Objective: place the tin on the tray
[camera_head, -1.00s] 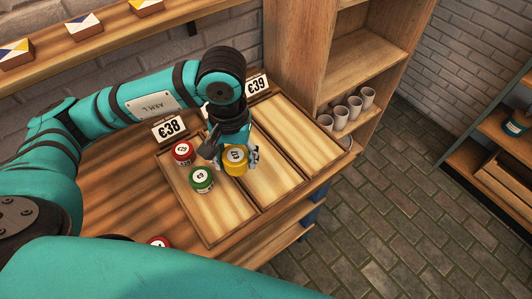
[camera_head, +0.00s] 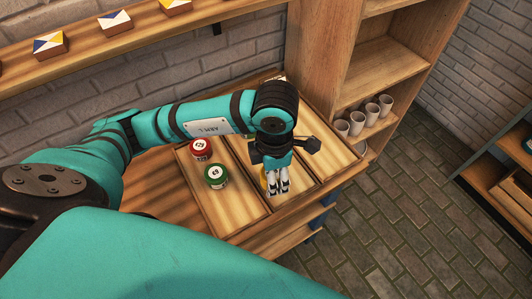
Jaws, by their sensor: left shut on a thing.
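My left gripper (camera_head: 277,187) points down over the middle wooden tray (camera_head: 241,150), shut on a yellow tin (camera_head: 264,181). The gripper hides most of the tin; only a yellow sliver shows at its left side. I cannot tell whether the tin touches the tray. A red tin (camera_head: 201,149) and a green tin (camera_head: 216,175) stand upright in the left tray (camera_head: 239,207). The right tray (camera_head: 327,150) shows no tin on its visible part. My right gripper is not in view.
The trays sit on a wooden counter (camera_head: 160,190) against a brick wall. A wooden shelf unit with several cups (camera_head: 357,123) stands at the back right. A wall shelf (camera_head: 130,45) with patterned boxes (camera_head: 113,22) runs above. Brick floor lies at right.

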